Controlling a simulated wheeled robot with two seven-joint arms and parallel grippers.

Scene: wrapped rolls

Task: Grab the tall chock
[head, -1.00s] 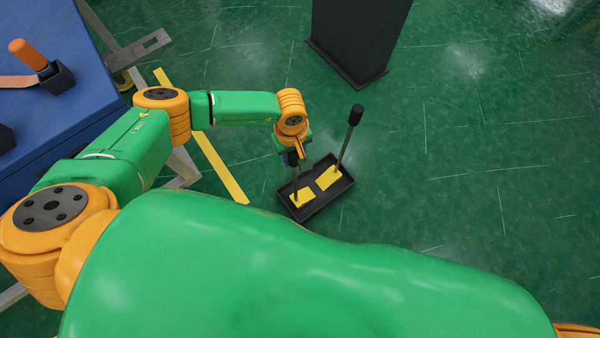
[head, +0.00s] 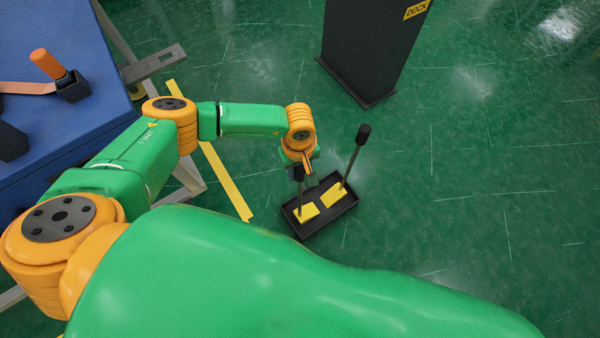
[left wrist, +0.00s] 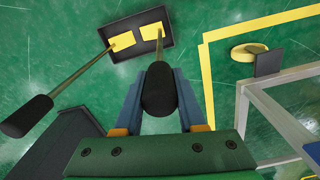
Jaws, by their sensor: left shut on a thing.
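Two chocks stand in a black tray (head: 346,207) on the floor. Each has a yellow wedge, a thin rod and a black grip. The right chock (head: 337,190) looks taller in the head view; its long rod leans right in the head view and its grip (left wrist: 28,116) shows at the left of the wrist view. The left, shorter-looking chock (head: 306,212) has its grip (left wrist: 160,90) between the fingers of my left gripper (head: 299,174). That gripper is shut on this grip, above the tray. Both wedges appear in the tray. My right gripper is out of view.
A blue table (head: 60,120) with an orange-handled item (head: 50,66) stands at the left. A dark dock pillar (head: 372,45) stands beyond the tray. A yellow floor line (head: 225,182) runs left of the tray. Floor to the right is clear.

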